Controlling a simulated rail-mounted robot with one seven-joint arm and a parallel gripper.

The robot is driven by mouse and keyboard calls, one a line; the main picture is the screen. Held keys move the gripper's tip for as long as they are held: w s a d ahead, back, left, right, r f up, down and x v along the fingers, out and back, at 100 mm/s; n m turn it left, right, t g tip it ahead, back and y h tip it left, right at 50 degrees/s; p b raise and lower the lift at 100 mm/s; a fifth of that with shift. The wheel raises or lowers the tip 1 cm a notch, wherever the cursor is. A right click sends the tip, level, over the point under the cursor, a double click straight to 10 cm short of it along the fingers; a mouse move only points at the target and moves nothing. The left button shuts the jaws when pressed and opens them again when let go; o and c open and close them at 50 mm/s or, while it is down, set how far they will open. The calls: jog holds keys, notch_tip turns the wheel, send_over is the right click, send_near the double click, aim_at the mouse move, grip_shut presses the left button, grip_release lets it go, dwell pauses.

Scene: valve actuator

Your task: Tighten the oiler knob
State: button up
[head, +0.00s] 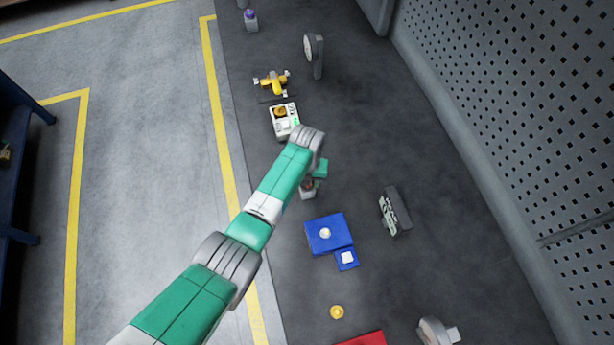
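My arm reaches in from the bottom left, and my gripper (314,181) points down at the bench in the middle of the head view. Below it stands a small whitish-grey fitting (308,194) with a dark reddish top, partly hidden by my wrist. I cannot tell for sure whether this is the oiler with its knob. The fingers are too small and covered to show whether they are open, or whether they touch the fitting. Another small grey fitting with a purple top (250,20) stands at the far end of the bench.
A blue block (328,233), a dark labelled device (394,212) and a yellow button (337,312) are nearer. A perforated wall (520,110) bounds the right.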

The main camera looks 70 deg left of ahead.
jog(key=shift+m, duration=1.1)
jog(key=o, duration=1)
jog(key=shift+r, duration=0.1)
notch_tip(320, 180, up, 8)
jog(key=shift+f+p, duration=0.15)
jog(key=shift+p, duration=0.25)
